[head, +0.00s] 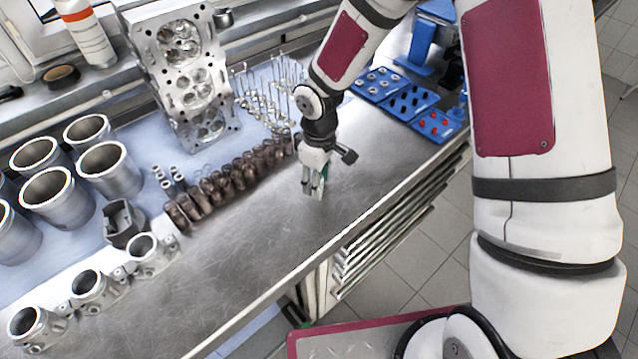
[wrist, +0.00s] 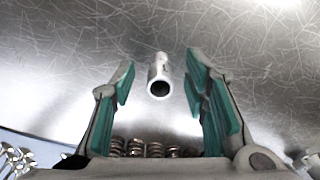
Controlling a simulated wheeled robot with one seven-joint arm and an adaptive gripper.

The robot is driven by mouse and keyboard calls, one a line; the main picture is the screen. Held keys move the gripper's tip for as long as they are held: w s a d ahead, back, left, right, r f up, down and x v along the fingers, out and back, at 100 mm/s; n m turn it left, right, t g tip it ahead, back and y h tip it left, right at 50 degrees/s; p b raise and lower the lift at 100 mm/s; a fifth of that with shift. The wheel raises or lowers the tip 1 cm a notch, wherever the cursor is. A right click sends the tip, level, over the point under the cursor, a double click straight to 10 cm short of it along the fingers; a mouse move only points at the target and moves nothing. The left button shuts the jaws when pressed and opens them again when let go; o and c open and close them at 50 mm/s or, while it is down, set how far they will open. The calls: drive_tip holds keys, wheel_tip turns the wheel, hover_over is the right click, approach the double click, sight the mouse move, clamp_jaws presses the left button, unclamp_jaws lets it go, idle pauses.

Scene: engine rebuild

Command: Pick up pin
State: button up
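The pin is a short, hollow, shiny metal tube (wrist: 160,75) in the wrist view. It lies on the scratched metal bench top, with its open end facing the camera. My gripper (wrist: 160,82) is open, with one green-padded finger on each side of the pin and a visible gap to both. In the head view, my gripper (head: 313,190) points down low over the bench, to the right of the row of springs. The pin cannot be made out in the head view, where the fingers cover that spot.
A row of dark coil springs (head: 225,182) stands left of my gripper. Blue trays (head: 405,100) sit at the right end.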

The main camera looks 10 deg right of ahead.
clamp_jaws()
drive_tip(key=shift+r, duration=0.1)
